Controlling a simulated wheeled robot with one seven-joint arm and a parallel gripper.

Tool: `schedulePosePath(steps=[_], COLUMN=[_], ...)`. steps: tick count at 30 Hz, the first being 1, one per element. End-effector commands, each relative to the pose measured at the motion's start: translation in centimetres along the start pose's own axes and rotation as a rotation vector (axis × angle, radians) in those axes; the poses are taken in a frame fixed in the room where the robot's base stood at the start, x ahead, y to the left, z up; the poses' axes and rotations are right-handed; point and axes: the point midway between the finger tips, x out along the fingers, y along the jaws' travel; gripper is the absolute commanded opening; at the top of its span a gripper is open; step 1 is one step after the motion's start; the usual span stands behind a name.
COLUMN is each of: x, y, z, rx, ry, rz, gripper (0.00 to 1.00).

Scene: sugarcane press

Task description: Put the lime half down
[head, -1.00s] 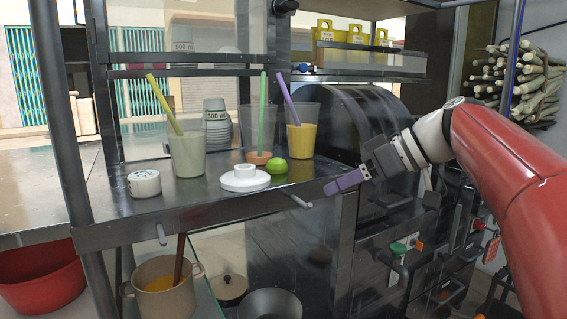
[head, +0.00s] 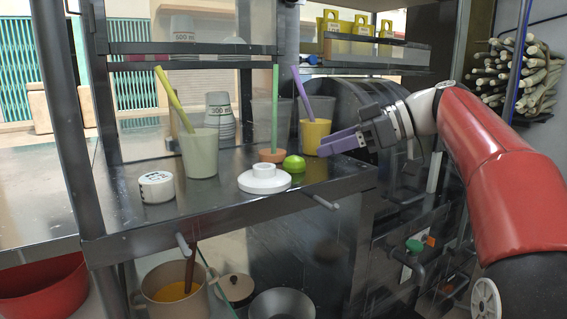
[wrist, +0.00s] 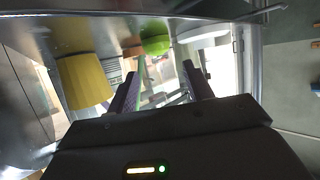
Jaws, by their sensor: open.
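The lime half (head: 293,163) is a small bright green dome resting on the metal counter (head: 215,205), just right of and behind a white lid-like disc. It also shows in the wrist view (wrist: 154,38), near the top, beyond my fingers. My gripper (head: 322,148), with purple fingers, is to the right of the lime half and a little higher, apart from it. In the wrist view the two fingers (wrist: 162,78) stand apart with nothing held between them.
The white disc (head: 264,180) with a raised knob and a small white labelled tub (head: 156,187) stand on the counter. A yellow cup (head: 315,132) with a purple straw stands close behind my fingers. A pale green cup (head: 199,153) stands further left. Bare counter lies at the front.

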Motion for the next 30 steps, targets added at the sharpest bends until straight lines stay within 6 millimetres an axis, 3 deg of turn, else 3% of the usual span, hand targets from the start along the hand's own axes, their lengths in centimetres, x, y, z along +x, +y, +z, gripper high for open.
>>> schedulePosePath(steps=[15, 23, 30], x=[6.6, 7.0, 7.0], y=[0.2, 0.3, 0.3], z=[0.5, 0.6, 0.6], rx=[0.0, 0.0, 0.001], ry=[-0.002, -0.002, -0.002], rz=[-0.001, 0.001, 0.001], gripper=[0.51, 0.51, 0.24])
